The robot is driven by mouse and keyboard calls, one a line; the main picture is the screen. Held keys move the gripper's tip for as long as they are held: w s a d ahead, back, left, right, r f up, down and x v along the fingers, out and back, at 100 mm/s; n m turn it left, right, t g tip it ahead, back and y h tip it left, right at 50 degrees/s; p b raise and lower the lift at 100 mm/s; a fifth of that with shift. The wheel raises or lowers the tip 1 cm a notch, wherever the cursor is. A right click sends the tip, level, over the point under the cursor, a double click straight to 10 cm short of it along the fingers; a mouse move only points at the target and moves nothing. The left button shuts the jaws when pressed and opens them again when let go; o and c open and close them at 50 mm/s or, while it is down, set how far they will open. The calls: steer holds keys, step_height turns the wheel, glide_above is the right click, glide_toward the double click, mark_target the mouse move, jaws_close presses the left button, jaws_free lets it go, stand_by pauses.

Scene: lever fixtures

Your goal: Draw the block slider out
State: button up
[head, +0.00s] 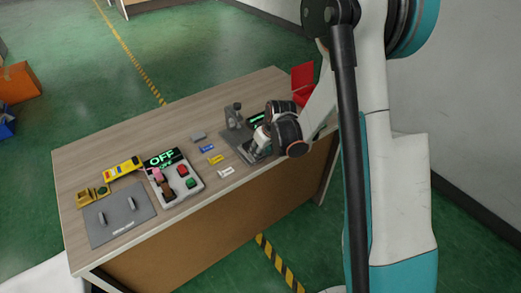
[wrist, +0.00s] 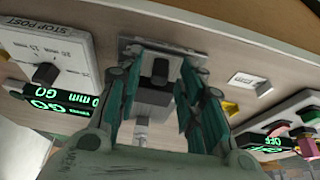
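The block slider (wrist: 158,70) appears to be the dark upright piece on a grey fixture plate (wrist: 185,52) in the wrist view. My gripper (wrist: 157,95) points at it, with teal fingers spread on either side. Gaps show between the fingers and the dark piece, and I cannot tell whether any contact is made lower down. A grey block and a pale rod show below the dark piece, between the fingers. In the head view, my gripper (head: 257,147) is low over the fixture at the table's right end, and my wrist hides most of the slider.
A white stop-post panel (wrist: 72,45) with a dark knob stands close beside the fixture, near lit green displays (wrist: 50,105). A grey upright fixture (head: 235,115) stands behind my gripper. Small coloured blocks (head: 215,159) and an OFF button box (head: 178,180) lie left.

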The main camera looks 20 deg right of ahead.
steer(key=shift+r, duration=0.1)
steer(key=v, duration=1.1)
steer(key=shift+s+r, duration=0.2)
steer(key=shift+r, duration=0.15)
steer(key=s+a+r+m+t, duration=0.1)
steer(key=s+a+r+m, duration=0.1)
steer(key=s+r, duration=0.9)
steer(key=s+a+r+m+t+h, duration=0.1)
steer(key=s+r+t, duration=0.1)
steer(key=s, duration=1)
steer(key=shift+s+a+r+m, duration=0.15)
steer(key=shift+s+r+m, duration=0.15)
steer(key=shift+r, duration=0.2)
steer(key=shift+w, duration=0.1)
